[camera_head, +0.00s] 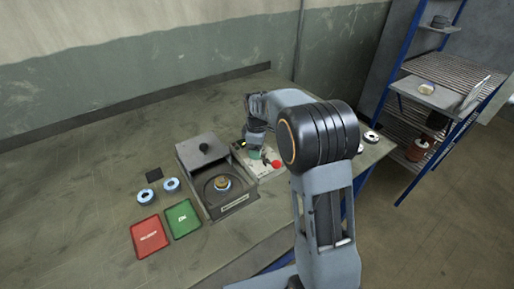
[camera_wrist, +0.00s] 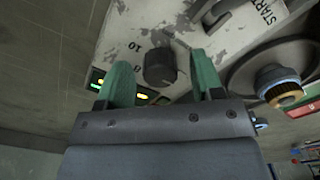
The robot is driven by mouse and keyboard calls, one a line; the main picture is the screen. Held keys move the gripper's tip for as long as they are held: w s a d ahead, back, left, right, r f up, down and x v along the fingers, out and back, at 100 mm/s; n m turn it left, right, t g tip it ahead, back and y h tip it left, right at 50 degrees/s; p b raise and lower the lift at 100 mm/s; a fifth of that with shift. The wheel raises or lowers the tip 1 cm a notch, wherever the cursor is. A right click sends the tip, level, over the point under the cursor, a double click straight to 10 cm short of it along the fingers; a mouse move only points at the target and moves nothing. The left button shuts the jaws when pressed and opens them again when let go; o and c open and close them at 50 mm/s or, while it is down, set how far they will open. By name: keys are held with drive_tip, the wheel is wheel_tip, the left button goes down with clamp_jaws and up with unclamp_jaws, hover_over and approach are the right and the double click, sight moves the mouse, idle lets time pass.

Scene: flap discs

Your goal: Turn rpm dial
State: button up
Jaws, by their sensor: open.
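The rpm dial (camera_wrist: 160,67) is a dark round knob on a worn pale control panel (camera_wrist: 135,18), with the marks 10 and 8 beside it in the wrist view. My gripper (camera_wrist: 161,60) is open, with its green fingers apart on either side of the dial in that picture. I cannot tell whether either finger touches it. In the head view my gripper (camera_head: 255,153) is over the panel (camera_head: 266,173), beside a red button (camera_head: 276,164), and my arm hides the dial there.
A grey machine box (camera_head: 208,206) with a raised lid and a disc inside stands left of the panel. Red (camera_head: 148,236) and green (camera_head: 182,218) trays and two blue-rimmed discs (camera_head: 146,196) lie further left. A wire shelf (camera_head: 445,70) stands at right.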

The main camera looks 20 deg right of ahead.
drive_tip(key=shift+c, duration=0.2)
drive_tip(key=c, duration=0.9)
